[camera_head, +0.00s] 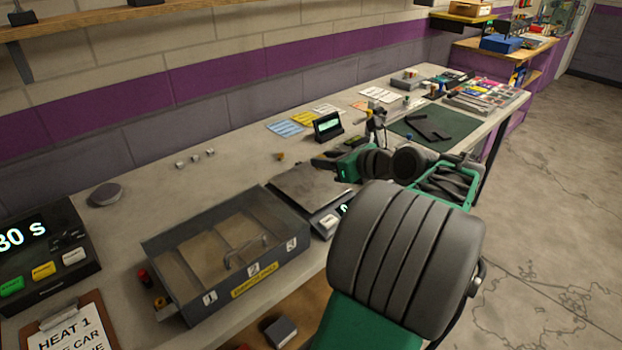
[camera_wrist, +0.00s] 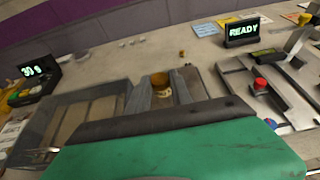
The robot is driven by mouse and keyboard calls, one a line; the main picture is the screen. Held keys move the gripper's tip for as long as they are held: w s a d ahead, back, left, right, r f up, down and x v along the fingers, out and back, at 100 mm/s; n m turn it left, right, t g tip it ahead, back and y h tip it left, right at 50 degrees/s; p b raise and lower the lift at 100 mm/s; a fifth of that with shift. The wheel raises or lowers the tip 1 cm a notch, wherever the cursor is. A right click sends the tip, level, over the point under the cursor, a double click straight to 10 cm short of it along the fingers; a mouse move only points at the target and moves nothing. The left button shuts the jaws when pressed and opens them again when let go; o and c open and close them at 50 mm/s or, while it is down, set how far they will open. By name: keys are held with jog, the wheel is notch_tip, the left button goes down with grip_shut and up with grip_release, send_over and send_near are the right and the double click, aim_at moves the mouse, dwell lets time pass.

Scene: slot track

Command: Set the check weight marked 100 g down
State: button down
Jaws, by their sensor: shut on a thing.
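My gripper (camera_wrist: 161,88) is shut on a small brass check weight (camera_wrist: 161,82), which stands between the two grey fingers in the wrist view. A pale mark shows on its front, too small to read. The grey scale (camera_head: 309,187) with its flat pan lies right of the tray in the head view. In the wrist view the pan is partly behind my fingers, and I cannot tell whether the weight touches it. In the head view my arm hides the held weight.
A grey tray (camera_head: 178,292) with numbered compartments stands left of the scale. A small brass piece (camera_head: 280,156) and several little silver pieces lie on the bench behind. A READY display (camera_wrist: 241,31) and a fixture with a red knob (camera_wrist: 261,85) are to the right.

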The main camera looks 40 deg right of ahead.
send_over(312, 186)
jog(key=s, duration=0.1)
jog(key=f, duration=0.6)
jog(key=shift+a+b, duration=0.25)
jog(key=shift+b, duration=0.1)
jog(key=f, duration=0.1)
jog(key=w+f, duration=0.1)
jog(key=f, duration=0.1)
jog(key=shift+d+f+b, duration=0.15)
jog(key=shift+f+b, duration=0.15)
jog(key=shift+f, duration=0.3)
jog(key=c, duration=1.1)
grip_release()
jog(key=shift+f, duration=0.15)
jog(key=shift+c, duration=0.2)
